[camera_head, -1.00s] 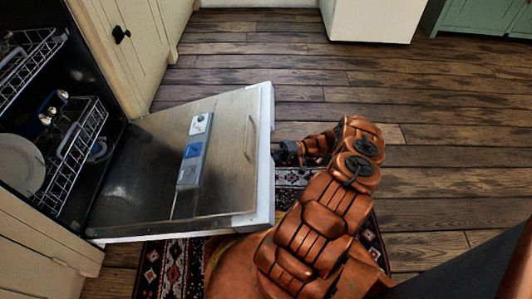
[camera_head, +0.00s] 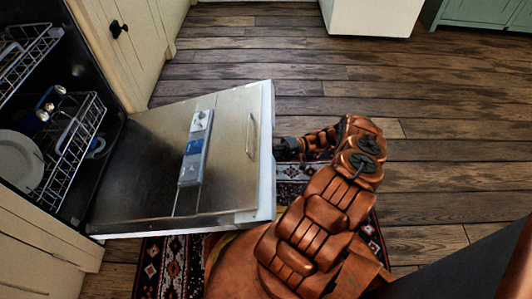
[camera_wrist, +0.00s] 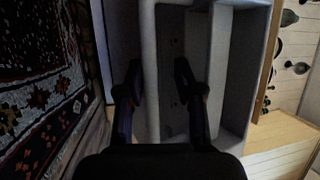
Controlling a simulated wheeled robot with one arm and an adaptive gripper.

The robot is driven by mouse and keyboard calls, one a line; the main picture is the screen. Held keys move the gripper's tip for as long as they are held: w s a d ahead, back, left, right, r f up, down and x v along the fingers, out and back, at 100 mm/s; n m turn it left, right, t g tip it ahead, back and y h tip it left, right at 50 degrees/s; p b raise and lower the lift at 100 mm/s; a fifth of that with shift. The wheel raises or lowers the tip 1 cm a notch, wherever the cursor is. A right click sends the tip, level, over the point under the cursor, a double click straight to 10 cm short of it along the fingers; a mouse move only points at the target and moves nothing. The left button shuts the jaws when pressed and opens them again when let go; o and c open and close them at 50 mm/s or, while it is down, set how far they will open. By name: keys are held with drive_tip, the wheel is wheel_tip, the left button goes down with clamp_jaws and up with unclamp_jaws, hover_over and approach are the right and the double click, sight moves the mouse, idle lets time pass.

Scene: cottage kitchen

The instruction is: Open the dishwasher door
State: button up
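The dishwasher door (camera_head: 225,125) is swung far down, its steel inner face turned up, with a detergent dispenser panel (camera_head: 195,145) on it. The dishwasher interior stands open at the left, with a rack (camera_head: 75,150) inside. My gripper (camera_head: 283,149) is at the door's outer edge, partly hidden by it. In the wrist view, the fingers of my gripper (camera_wrist: 160,90) are spread on either side of a pale bar (camera_wrist: 149,60) along the door. The left finger is close to the bar or touching it; a gap shows between the bar and the right finger.
A plate (camera_head: 20,160) and other dishes sit in the racks. Cream cabinets (camera_head: 135,50) flank the dishwasher. A patterned rug (camera_head: 170,265) lies under the door and my arm. The wooden floor (camera_head: 440,150) to the right is open.

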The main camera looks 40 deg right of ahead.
sight(266, 137)
drive_tip(key=shift+w+a+r, duration=0.1)
drive_tip(key=shift+a, duration=0.05)
idle(0.3)
drive_tip(key=shift+r, duration=4.95)
